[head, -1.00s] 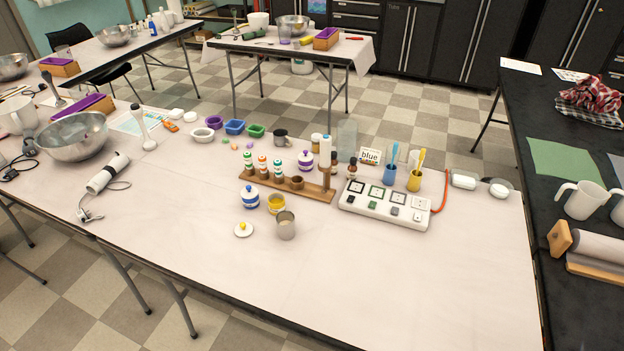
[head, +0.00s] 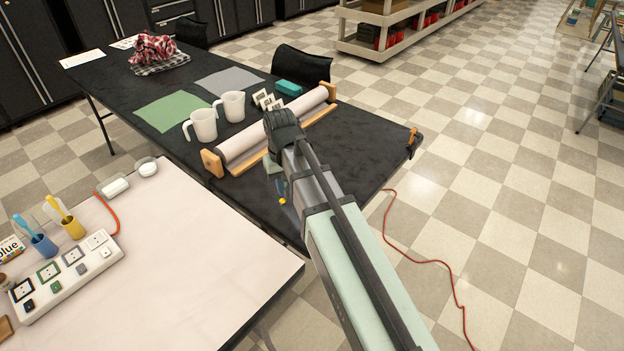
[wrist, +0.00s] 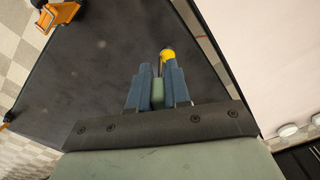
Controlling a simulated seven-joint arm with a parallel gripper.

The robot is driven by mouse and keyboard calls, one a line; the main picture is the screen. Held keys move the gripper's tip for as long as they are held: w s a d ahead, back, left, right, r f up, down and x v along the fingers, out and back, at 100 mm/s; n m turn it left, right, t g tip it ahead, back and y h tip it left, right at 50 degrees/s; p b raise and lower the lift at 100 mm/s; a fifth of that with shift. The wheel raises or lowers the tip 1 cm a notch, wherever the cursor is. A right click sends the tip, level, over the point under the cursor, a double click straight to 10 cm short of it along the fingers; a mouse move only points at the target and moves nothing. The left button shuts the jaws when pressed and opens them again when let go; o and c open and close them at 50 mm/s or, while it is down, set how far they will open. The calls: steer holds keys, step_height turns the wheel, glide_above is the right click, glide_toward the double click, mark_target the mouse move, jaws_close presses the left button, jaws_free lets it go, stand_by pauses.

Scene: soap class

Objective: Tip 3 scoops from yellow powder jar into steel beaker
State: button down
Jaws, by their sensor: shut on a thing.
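My gripper (wrist: 157,88) is shut on a thin tool with a yellow rounded end (wrist: 167,55), seen between the blue fingers in the wrist view. I cannot tell whether the yellow is powder or the tool's own colour. In the head view my gripper (head: 277,186) hangs by the near edge of the black table, right of the white table, and the yellow end shows below it. The yellow powder jar and the steel beaker are out of view now. A yellow cup (head: 74,230) with a yellow-handled tool stands at the left, beside a blue cup (head: 43,246).
A white socket strip (head: 65,277) with a red cord lies on the white table (head: 190,270), whose right part is clear. The black table holds a roller (head: 245,142), two white mugs (head: 203,126) and a green sheet (head: 172,111). White dishes (head: 115,187) sit at the white table's back edge.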

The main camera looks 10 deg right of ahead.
steer(key=s+a+n, duration=0.2)
steer(key=s+a, duration=0.3)
steer(key=a, duration=0.5)
steer(key=s+a+r+n, duration=0.15)
steer(key=s+a, duration=0.35)
steer(key=a, duration=0.5)
steer(key=s+a+f+n, duration=0.1)
steer(key=s+a+n, duration=0.3)
steer(key=a, duration=0.6)
steer(key=s+a+r+n, duration=0.2)
steer(key=s+a+n, duration=0.1)
steer(key=s+a, duration=1.25)
steer(key=s+a+r+n, duration=0.1)
steer(key=s+a+n, duration=0.2)
steer(key=s+a, duration=1.25)
steer(key=s+a+r, duration=0.2)
steer(key=s+a, duration=0.1)
steer(key=a, duration=0.1)
steer(key=s+f+n+t, duration=0.1)
steer(key=s+f+t, duration=0.4)
steer(key=t, duration=0.8)
steer(key=shift+s+d+f+t, duration=0.25)
steer(key=shift+s+t, duration=0.15)
steer(key=shift+s, duration=0.6)
